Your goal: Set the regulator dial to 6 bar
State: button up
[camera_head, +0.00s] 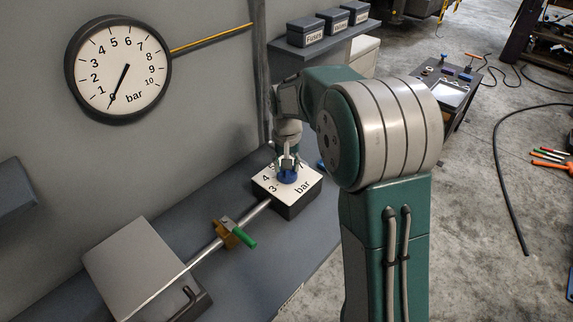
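The regulator (291,206) is a dark block with a white top face printed with numbers and "bar", standing on the bench. Its blue dial knob (287,178) sits in the middle of that face. A 3 and a 4 show to the left of the knob; other marks are partly hidden by my gripper. My gripper (287,166) points down with its fingertips at the top of the knob. Whether it grips the knob is too small to tell. The round wall gauge (118,70) has a black needle lying toward the 0 at lower left.
A pipe (185,268) runs from the regulator to lower left, with a brass valve (229,233) and green handle (243,238) on it. A grey box (143,262) stands beside the pipe. Labelled bins (305,31) sit on a shelf behind. Bare bench (240,285) lies in front.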

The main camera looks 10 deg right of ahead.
jog(key=shift+r, duration=0.1)
notch_tip(320, 180, up, 12)
dwell(0.5)
jog(key=shift+w, duration=0.1)
jog(key=s+r+n+t, duration=0.1)
jog(key=s+r+t, duration=0.3)
jog(key=s, duration=0.9)
jog(key=s+f+n+t, duration=0.1)
jog(key=s+f, duration=0.2)
jog(key=s, duration=1.1)
jog(key=shift+s+d+f+t, duration=0.15)
jog(key=shift+s+d+t, duration=0.15)
jog(key=shift+s, duration=0.1)
jog(key=shift+a, duration=0.15)
